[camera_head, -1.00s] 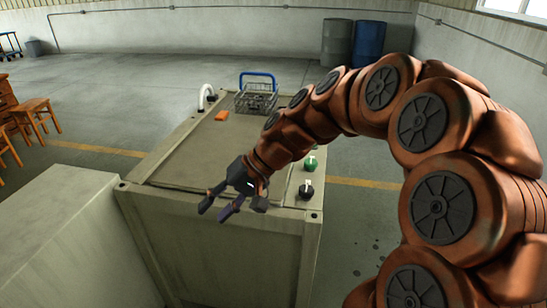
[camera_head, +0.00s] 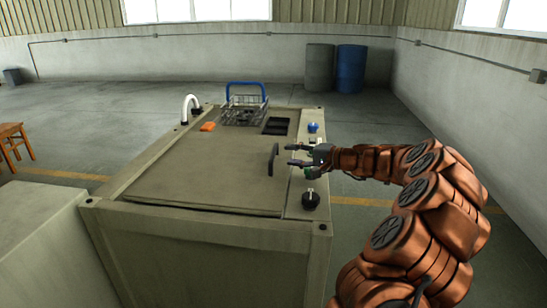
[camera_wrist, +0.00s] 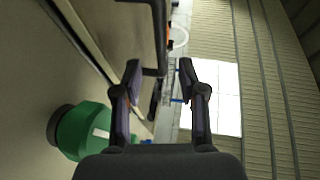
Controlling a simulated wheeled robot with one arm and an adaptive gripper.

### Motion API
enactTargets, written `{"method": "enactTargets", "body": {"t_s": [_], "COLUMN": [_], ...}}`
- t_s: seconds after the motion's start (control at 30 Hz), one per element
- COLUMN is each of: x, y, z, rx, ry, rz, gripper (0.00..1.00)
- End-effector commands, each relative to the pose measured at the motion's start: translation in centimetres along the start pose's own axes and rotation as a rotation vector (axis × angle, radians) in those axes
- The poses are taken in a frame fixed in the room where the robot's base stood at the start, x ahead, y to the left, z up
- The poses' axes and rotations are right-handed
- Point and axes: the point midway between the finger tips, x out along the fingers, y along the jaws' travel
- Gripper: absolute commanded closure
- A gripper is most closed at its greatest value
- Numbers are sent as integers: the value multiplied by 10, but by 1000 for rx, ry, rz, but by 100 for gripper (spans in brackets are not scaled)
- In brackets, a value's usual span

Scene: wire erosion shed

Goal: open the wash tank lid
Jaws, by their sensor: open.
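The wash tank (camera_head: 210,250) is a beige box, and its flat lid (camera_head: 205,175) lies closed on top. A dark bar handle (camera_head: 274,160) stands near the lid's right edge; it also shows at the top of the wrist view (camera_wrist: 154,35). My gripper (camera_head: 290,155) is open and empty just right of the handle, fingers pointing left towards it. In the wrist view my gripper (camera_wrist: 160,70) has its two fingers apart, with the handle's end close to the left finger. I cannot tell whether they touch.
A green knob (camera_wrist: 85,132) sits close beside my gripper. A black knob (camera_head: 311,199) and a blue knob (camera_head: 313,127) are on the right strip.

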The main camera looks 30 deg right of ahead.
Motion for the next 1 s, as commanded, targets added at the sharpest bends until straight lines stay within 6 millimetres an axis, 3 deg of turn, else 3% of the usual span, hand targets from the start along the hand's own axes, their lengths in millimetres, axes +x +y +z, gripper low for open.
{"method": "enactTargets", "body": {"t_s": [0.5, 0.9, 1.0], "x": [65, 71, 71], "y": [-1, 0, -1], "z": [1, 0, 0], "rx": [-2, 0, -1], "ry": [-4, -1, -1], "rz": [1, 1, 1], "gripper": [59, 59, 69]}}
